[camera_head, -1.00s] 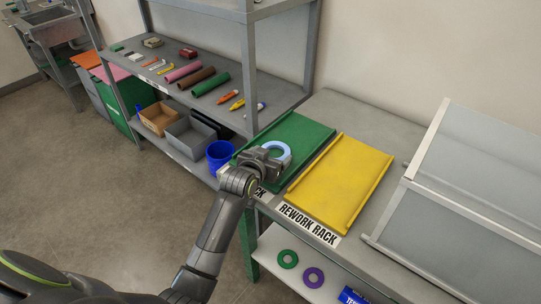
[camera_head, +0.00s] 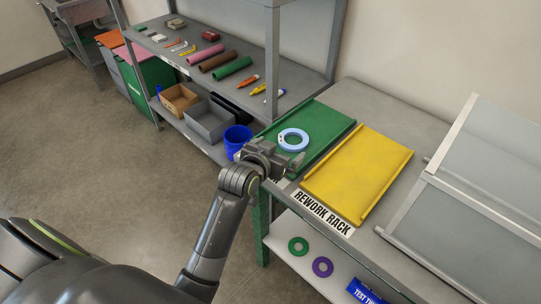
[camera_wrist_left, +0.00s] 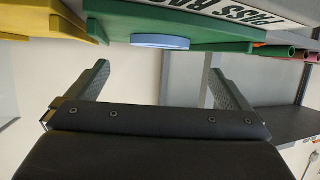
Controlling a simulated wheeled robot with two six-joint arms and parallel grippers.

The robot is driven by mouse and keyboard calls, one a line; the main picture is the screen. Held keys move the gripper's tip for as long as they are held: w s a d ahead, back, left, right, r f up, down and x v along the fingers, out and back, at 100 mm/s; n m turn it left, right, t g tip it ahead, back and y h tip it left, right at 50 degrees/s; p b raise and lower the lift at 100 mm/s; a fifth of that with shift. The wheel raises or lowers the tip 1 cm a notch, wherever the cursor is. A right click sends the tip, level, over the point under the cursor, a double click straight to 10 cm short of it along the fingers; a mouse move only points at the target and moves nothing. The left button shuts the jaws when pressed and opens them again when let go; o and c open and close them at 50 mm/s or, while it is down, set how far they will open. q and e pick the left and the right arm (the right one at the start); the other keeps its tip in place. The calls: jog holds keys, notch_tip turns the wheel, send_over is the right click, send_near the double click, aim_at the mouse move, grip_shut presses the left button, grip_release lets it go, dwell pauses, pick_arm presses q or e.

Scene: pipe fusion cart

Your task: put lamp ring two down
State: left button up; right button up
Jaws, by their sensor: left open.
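A pale blue-white lamp ring (camera_head: 293,139) lies on the green tray (camera_head: 327,126) labelled pass rack. It also shows edge-on in the left wrist view (camera_wrist_left: 160,41), where the picture looks upside down. My left gripper (camera_head: 294,161) is at the near edge of the green tray, just in front of the ring. In the left wrist view its two fingers (camera_wrist_left: 156,75) are spread wide with nothing between them, and the ring is apart from them. My right gripper is not in view.
A yellow rework rack tray (camera_head: 358,173) lies right of the green one. A sloped clear-panelled frame (camera_head: 480,190) stands further right. A green ring (camera_head: 298,246) and a purple ring (camera_head: 322,267) lie on the lower shelf. A blue bin (camera_head: 237,138) stands left of the gripper.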

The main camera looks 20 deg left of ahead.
pick_arm(q)
jog(key=shift+v, duration=2.5)
jog(key=s+a+f+n+g+y, duration=0.1)
jog(key=s+a+f+g, duration=0.25)
jog(key=s, duration=0.65)
jog(key=s+a+f+g+y, duration=0.1)
jog(key=s+a+f+g, duration=0.3)
jog(key=s, duration=0.5)
jog(key=s+a+f+n+g+y, duration=0.1)
jog(key=s+a+f+g, duration=0.15)
jog(key=s+f, duration=0.55)
notch_tip(320, 180, down, 21)
jog(key=s+g, duration=0.1)
jog(key=s, duration=0.1)
jog(key=s+f+g, duration=0.1)
jog(key=s+f, duration=1.4)
jog(key=f, duration=0.2)
jog(key=shift+d+h, duration=0.2)
jog(key=shift+h, duration=0.2)
